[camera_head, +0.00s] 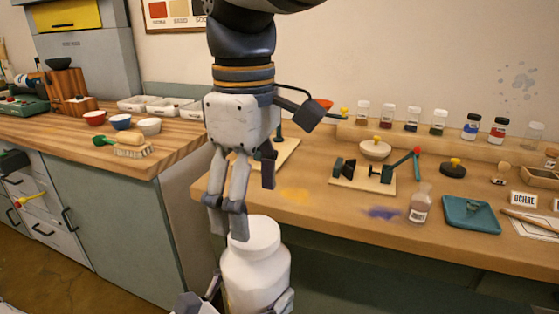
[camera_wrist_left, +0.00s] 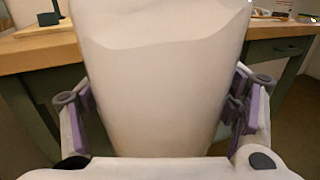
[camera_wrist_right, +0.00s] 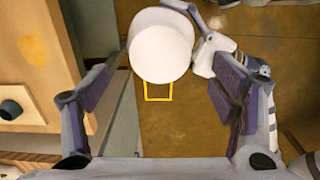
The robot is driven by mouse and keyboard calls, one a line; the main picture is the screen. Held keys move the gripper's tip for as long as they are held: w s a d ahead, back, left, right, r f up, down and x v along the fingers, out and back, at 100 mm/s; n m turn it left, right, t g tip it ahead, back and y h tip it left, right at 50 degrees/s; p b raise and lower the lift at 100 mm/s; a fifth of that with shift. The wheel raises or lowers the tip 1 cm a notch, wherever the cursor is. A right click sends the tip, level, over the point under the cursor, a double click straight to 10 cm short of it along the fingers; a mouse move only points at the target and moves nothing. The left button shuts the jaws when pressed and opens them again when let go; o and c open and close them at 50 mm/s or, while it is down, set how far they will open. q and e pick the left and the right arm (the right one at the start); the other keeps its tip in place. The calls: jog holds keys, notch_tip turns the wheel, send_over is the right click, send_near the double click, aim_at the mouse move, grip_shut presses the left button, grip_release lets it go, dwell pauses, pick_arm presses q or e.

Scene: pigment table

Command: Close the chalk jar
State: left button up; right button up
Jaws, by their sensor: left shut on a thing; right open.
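The white chalk jar (camera_head: 258,272) stands upright at the lower middle of the head view, off the table's front edge. Its top (camera_head: 256,232) is a smooth white cap with no opening visible; whether it is tight I cannot tell. My left gripper (camera_head: 252,298) is shut on the jar's body, and the left wrist view shows the jar (camera_wrist_left: 160,75) filling the space between its fingers. My right gripper (camera_head: 252,205) hangs just above the jar, fingers down, open and empty. In the right wrist view the jar's round white top (camera_wrist_right: 160,48) lies beyond the open fingertips.
A green cabinet (camera_head: 110,220) stands left. Open floor lies below the jar.

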aim_at(254, 231)
jog(key=shift+c, duration=0.3)
jog(key=n, duration=0.3)
jog(key=shift+s+a+r, duration=0.2)
jog(key=shift+s, duration=0.15)
jog(key=n, duration=0.3)
jog(key=shift+s+a+r, duration=0.1)
jog(key=shift+s+r, duration=0.05)
jog(key=shift+r, duration=0.2)
jog(key=n, duration=0.2)
jog(key=r+n, duration=0.1)
jog(key=n, duration=0.3)
jog(key=shift+w+d+r, duration=0.2)
jog(key=shift+w+r, duration=0.1)
jog(key=shift+r, duration=0.1)
jog(key=shift+w+d+r+n, duration=0.1)
jog(key=shift+w+r+n, duration=0.2)
jog(key=shift+n, duration=0.6)
jog(key=shift+s, duration=0.15)
notch_tip(254, 231, down, 8)
